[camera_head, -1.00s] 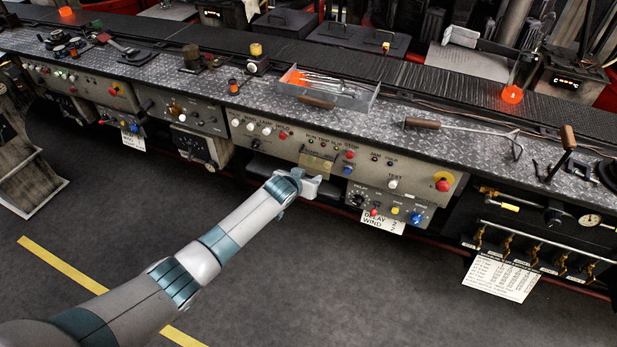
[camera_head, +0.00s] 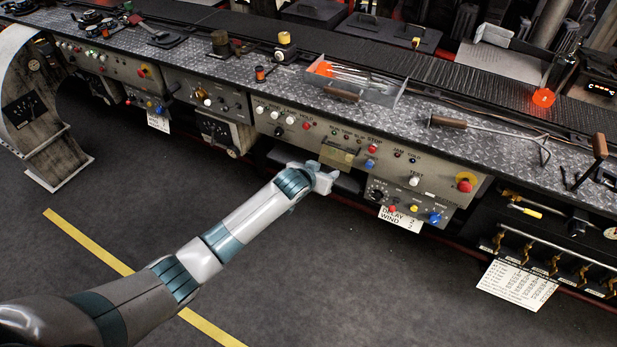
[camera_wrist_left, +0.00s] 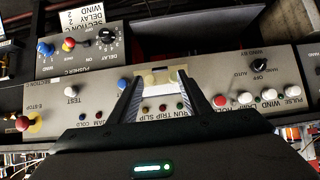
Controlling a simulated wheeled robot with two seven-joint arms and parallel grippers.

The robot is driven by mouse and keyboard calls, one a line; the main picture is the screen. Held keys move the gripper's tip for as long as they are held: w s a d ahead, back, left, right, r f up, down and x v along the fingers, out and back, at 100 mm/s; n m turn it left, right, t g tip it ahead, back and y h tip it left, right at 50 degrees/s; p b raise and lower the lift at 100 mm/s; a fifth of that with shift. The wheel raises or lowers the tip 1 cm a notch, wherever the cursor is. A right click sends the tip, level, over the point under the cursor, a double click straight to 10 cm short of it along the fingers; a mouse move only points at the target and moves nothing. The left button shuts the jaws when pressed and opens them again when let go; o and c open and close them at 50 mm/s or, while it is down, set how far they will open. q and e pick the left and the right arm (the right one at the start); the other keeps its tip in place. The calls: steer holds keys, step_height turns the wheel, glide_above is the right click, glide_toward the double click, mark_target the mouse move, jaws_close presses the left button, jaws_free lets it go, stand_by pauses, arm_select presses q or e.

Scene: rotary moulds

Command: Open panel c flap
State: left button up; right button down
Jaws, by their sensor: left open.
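The panel c flap is a small brass-yellow plate (camera_head: 338,158) on the grey control panel's front, between the rows of knobs and buttons. In the left wrist view the yellowish flap (camera_wrist_left: 158,74) lies ahead, between my fingers. My left gripper (camera_head: 330,179) is just below and in front of the flap in the head view. In the left wrist view its two dark fingers (camera_wrist_left: 160,88) stand apart with nothing held. I cannot tell whether they touch the panel or whether the flap is tilted. My right gripper is not in view.
Close to the flap are a blue button (camera_head: 370,163), a white test knob (camera_head: 414,181) and a red emergency stop (camera_head: 464,185). A lower knob box (camera_head: 404,202) juts out at right. The metal bench top (camera_head: 290,95) carries tools and a tray. The floor is clear.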

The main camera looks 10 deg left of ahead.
arm_select(q)
steer(key=b+v, duration=0.1)
steer(key=v, duration=1.1)
steer(key=shift+s, duration=0.25)
steer(key=shift+r, duration=0.1)
